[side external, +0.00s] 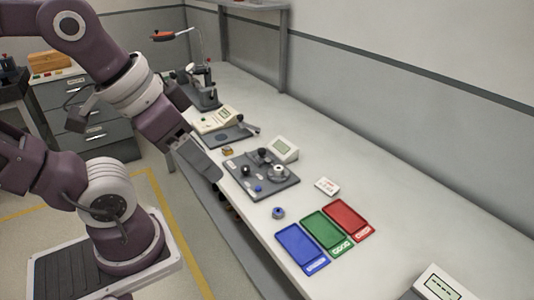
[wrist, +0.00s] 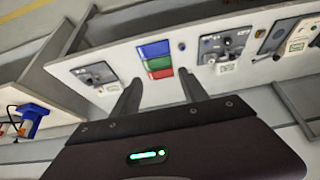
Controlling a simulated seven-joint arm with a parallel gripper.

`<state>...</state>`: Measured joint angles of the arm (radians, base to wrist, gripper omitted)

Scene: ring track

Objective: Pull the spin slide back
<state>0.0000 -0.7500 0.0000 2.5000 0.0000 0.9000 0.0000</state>
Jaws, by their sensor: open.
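A dark panel (side external: 283,189) with black knobs, a round metal piece and a blue button lies on the bench in the side view. It also shows right of centre in the wrist view (wrist: 209,45). I cannot tell which of its small parts is the spin slide. My gripper (side external: 209,168) is above the bench's near edge, left of the panel and apart from it.
Blue (side external: 301,249), green (side external: 325,232) and red (side external: 348,219) trays lie right of the panel. A small blue-topped knob (side external: 278,213) stands between. A display box (side external: 284,149) stands behind the panel. Other devices line the bench's far end. Bare bench (side external: 400,200) lies toward the wall.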

